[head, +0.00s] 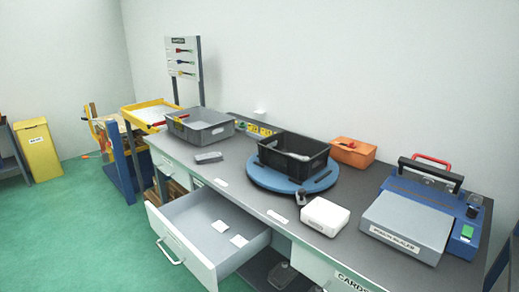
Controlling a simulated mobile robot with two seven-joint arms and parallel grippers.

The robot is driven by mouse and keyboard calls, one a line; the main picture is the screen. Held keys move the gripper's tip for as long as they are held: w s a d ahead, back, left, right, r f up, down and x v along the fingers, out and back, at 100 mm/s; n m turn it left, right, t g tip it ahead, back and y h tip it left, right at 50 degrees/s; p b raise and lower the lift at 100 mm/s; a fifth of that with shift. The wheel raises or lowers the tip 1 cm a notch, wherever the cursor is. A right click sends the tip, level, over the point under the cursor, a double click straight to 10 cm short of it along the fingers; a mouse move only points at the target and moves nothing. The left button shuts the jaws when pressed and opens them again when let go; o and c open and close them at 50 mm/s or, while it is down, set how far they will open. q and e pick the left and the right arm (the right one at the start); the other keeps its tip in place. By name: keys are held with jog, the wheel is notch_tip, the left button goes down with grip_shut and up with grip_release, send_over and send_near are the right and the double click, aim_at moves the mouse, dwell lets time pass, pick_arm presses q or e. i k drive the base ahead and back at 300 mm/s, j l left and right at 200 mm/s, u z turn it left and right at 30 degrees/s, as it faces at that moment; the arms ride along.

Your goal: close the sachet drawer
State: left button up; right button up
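The white sachet drawer (189,249) is pulled well out from under the grey workbench, at the lower middle of the head view. Its front panel carries a light bow handle (170,252) that faces the lower left. Neither of my grippers shows in the head view, and nothing is seen touching the drawer.
On the bench (237,165) stand a grey tote (200,127), a black crate (291,165) on a blue turntable (262,181), an orange bin (352,153), a white box (325,216) and a blue-grey sealer (408,225). Green floor (80,230) left of the drawer is clear.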

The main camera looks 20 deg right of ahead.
aim_at(184, 223)
jog(key=i+j+z, duration=0.1)
jog(key=i, duration=0.45)
jog(key=i+j+z, duration=0.1)
jog(key=i, duration=0.4)
